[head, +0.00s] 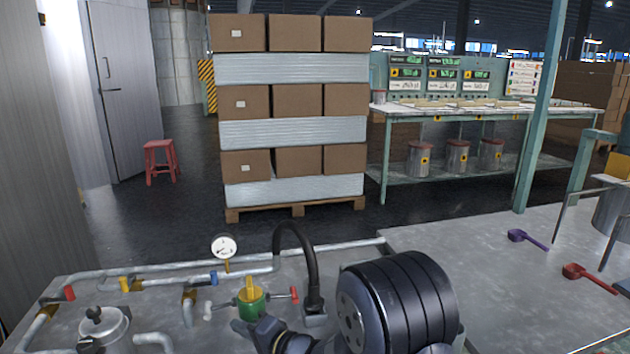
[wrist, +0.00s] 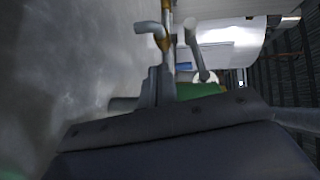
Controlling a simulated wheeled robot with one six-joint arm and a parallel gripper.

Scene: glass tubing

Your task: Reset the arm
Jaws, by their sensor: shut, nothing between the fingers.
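My gripper (head: 241,326) is low in the head view, just in front of the green valve (head: 251,303) with its yellow top. In the wrist view my gripper's fingers (wrist: 156,84) are together and hold nothing. The green valve also shows in the wrist view (wrist: 200,91), partly hidden behind the fingers and the dark gripper body. My dark arm covers part of the bench in the head view. I cannot tell whether the fingertips touch the valve.
Pipes with red, yellow and blue fittings, a round gauge (head: 224,247) and a metal pot (head: 104,328) crowd the bench's left. A black curved hose (head: 297,250) rises beside the valve. Purple (head: 527,239) and red (head: 588,277) scoops lie right, with clear surface around them.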

